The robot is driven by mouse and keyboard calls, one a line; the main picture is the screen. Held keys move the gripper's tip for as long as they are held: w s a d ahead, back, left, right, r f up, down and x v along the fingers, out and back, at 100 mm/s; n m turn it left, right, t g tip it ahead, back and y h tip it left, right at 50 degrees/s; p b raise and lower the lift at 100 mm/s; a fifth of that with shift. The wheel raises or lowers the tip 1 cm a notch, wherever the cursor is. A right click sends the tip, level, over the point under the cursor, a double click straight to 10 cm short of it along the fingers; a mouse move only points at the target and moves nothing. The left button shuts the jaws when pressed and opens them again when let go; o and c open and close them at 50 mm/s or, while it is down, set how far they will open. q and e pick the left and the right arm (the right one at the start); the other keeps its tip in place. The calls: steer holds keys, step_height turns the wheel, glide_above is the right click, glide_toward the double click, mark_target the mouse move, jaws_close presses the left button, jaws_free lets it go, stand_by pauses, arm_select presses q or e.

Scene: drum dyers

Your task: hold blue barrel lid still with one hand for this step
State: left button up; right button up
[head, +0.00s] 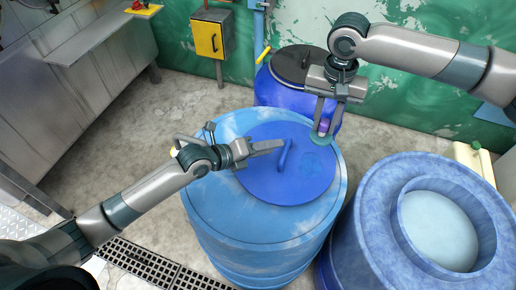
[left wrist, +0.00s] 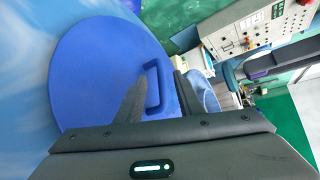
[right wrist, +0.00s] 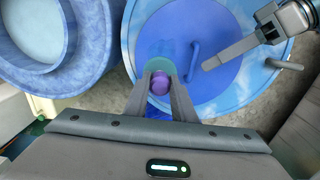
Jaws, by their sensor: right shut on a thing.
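The blue barrel lid (head: 300,178) lies flat on top of the light blue barrel (head: 240,228), with a raised blue handle (head: 284,155) near its middle. It also shows in the left wrist view (left wrist: 95,75). My left gripper (head: 262,158) is open over the lid, its fingers apart and close to the handle; I cannot tell whether they touch it. My right gripper (head: 326,126) is shut on a small purple knob (right wrist: 159,84) with a round teal disc (head: 321,139) below it. The disc is over the lid's edge; contact with the lid is unclear.
A darker blue barrel with a grey lid (head: 297,65) stands behind. A wide blue drum (head: 375,230) with pale liquid (head: 438,230) stands at right. A floor grate (head: 150,262) lies at front left; the floor between is clear.

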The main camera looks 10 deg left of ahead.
arm_select(q)
steer(key=shift+x, duration=2.8)
steer(key=shift+c, duration=0.7)
jaws_close()
